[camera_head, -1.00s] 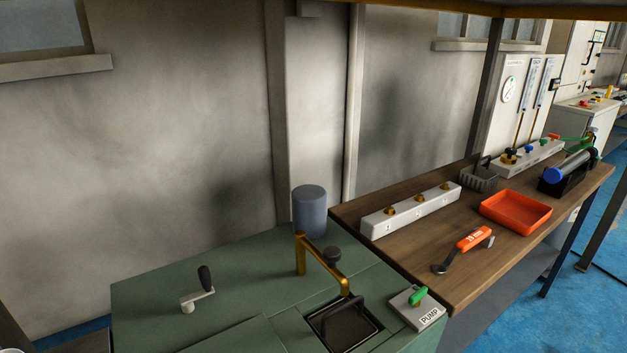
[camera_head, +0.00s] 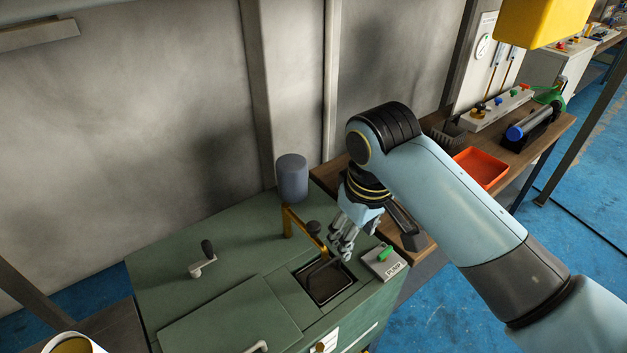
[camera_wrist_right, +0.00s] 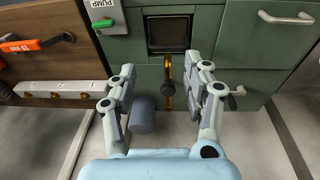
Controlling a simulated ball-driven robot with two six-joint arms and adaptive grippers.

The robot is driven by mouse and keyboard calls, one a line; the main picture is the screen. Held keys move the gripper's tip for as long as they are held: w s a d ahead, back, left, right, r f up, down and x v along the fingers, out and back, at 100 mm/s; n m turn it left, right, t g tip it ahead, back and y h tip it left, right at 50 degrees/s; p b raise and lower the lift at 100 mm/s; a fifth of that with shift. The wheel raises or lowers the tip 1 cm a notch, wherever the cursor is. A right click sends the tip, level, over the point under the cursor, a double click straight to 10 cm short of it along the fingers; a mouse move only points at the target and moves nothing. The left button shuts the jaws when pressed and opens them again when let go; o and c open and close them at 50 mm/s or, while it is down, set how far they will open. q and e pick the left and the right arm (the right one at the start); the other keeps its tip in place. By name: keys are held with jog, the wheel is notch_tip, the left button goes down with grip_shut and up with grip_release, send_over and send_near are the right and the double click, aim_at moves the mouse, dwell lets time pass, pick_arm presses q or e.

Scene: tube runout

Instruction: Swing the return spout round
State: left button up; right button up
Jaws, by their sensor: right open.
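My right gripper (camera_head: 343,246) is open just right of the spout's outer end, above the basin's right edge. In the right wrist view the spout (camera_wrist_right: 168,88) shows between the open fingers (camera_wrist_right: 162,74), lower than them, and the basin (camera_wrist_right: 168,33) lies beyond. I see no contact. My left gripper is not in view.
A grey-blue cylinder (camera_head: 292,178) stands behind the spout. A PUMP box (camera_head: 385,263) with a green lever sits right of the basin. A crank handle (camera_head: 203,258) is to the left. An orange tray (camera_head: 481,167) is on the wooden table. The bench's left part is mostly clear.

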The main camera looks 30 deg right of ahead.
jog(key=r+g, duration=0.1)
jog(key=g, duration=0.1)
send_over(313, 224)
jog(key=shift+s+r+y, duration=0.1)
jog(key=shift+r+y, duration=0.1)
jog(key=shift+y, duration=0.1)
jog(key=shift+f, duration=4.15)
jog(key=c, duration=0.8)
